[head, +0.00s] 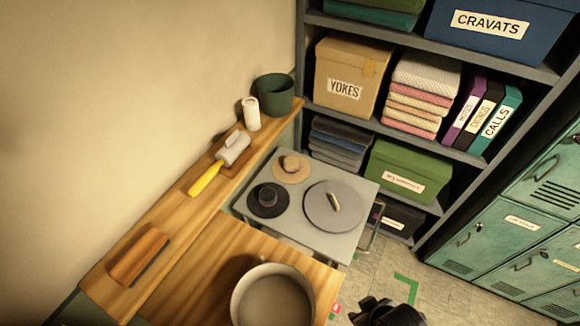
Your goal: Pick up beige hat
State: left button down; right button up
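The beige hat (291,167) lies brim down on a grey cart top (316,240), near its back left corner. A dark hat (267,200) lies in front of it to the left, and a round grey lid (334,207) with a handle lies to the right. A black part at the bottom edge looks like my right gripper (388,313). It is cut off by the frame, well apart from the beige hat, and its fingers cannot be made out. My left gripper is not in view.
Shelves (435,55) with boxes stand behind the cart; teal lockers (510,235) stand right.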

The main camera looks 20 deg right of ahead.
dwell(0.4)
jog(key=o, duration=1.2)
jog(key=shift+w, duration=0.1)
